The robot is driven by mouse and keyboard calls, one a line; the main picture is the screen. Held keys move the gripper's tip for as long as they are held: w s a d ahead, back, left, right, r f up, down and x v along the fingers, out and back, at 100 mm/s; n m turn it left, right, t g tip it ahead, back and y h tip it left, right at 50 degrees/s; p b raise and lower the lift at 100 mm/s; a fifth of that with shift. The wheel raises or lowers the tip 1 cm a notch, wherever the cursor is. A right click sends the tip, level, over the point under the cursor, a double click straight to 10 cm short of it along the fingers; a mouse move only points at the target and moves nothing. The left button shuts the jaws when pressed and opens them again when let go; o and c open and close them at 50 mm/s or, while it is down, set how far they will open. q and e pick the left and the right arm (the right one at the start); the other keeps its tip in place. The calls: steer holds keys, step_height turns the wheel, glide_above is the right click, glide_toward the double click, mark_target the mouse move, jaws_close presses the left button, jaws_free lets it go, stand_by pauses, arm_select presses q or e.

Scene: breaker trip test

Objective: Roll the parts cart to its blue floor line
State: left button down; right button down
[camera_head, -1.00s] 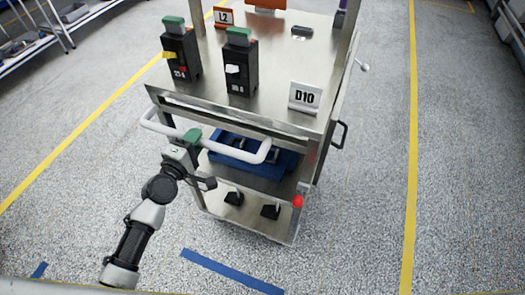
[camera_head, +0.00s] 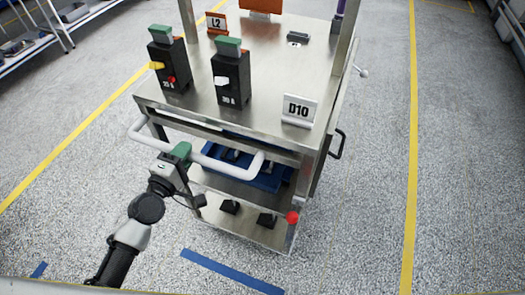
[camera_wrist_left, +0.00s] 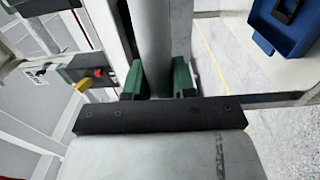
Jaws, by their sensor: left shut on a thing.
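The metal parts cart (camera_head: 262,88) stands in the middle of the head view. Its white push handle (camera_head: 215,162) runs along the near side. My left gripper (camera_head: 181,152) is shut on the handle near its left part. In the left wrist view, the green fingers (camera_wrist_left: 160,80) sit on both sides of the white bar (camera_wrist_left: 153,40). A blue floor line (camera_head: 232,271) lies on the floor in front of the cart, with a short gap between it and the cart's lower shelf. A shorter blue piece (camera_head: 39,270) lies further left. My right gripper is not in view.
On the cart top stand two black breakers (camera_head: 169,62) (camera_head: 231,75), a D10 sign (camera_head: 298,110) and an L2 sign (camera_head: 216,23). A blue bin (camera_head: 262,175) sits on the shelf below. Yellow floor lines (camera_head: 411,150) run on both sides. The floor around is clear.

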arm_select(q)
steer(key=b+v, duration=0.9)
steer(key=v, duration=1.1)
stand_by(2.2)
steer(key=shift+s+a, duration=0.1)
steer(key=c, duration=0.8)
jaws_free()
steer(key=shift+c, duration=0.2)
